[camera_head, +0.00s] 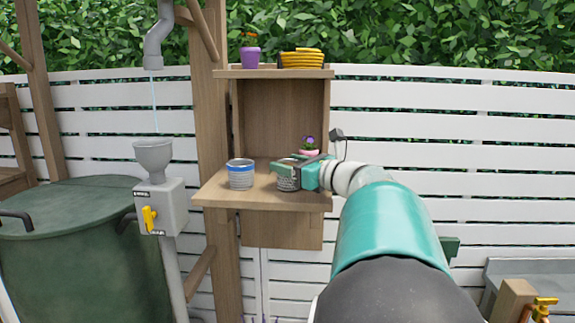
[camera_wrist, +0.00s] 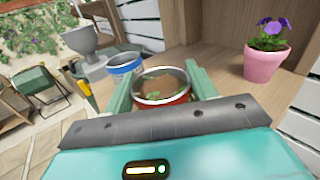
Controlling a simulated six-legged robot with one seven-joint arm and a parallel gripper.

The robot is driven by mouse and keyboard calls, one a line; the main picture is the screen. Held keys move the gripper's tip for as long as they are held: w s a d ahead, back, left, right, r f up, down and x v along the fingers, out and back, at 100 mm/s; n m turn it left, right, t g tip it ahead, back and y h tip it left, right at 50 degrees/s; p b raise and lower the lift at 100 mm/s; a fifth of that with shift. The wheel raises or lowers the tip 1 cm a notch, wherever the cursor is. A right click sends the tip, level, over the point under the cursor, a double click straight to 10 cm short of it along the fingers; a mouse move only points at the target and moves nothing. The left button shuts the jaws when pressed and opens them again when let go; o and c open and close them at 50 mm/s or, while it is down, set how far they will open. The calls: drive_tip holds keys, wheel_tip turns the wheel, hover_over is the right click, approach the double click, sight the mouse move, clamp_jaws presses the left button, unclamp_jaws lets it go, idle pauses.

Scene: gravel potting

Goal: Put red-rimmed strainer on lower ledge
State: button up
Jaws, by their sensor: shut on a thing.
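The red-rimmed strainer (camera_wrist: 163,98) is between my gripper's green fingers in the wrist view, upright, with its red band showing below a pale metal lip. Brown and green show inside its mouth. In the head view the strainer (camera_head: 288,182) is a grey perforated cup, partly covered by my gripper (camera_head: 284,167). My gripper is shut on it. It is at the lower ledge (camera_head: 258,199), right of the middle, and its base looks on or just above the wood; I cannot tell which.
A blue-rimmed strainer (camera_head: 240,174) stands on the lower ledge to the left. A pink pot with purple flowers (camera_head: 308,150) stands behind my gripper. The upper ledge (camera_head: 273,73) holds a purple pot (camera_head: 249,57) and a yellow coil (camera_head: 302,60). A grey funnel (camera_head: 153,154) is further left.

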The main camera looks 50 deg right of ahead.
drive_tip(key=shift+w+d+f, duration=0.1)
drive_tip(key=o, duration=1)
drive_tip(key=shift+f, duration=0.1)
drive_tip(key=shift+s, duration=0.25)
drive_tip(key=s, duration=1.1)
drive_tip(key=shift+s+d, duration=0.25)
drive_tip(key=shift+s, duration=0.05)
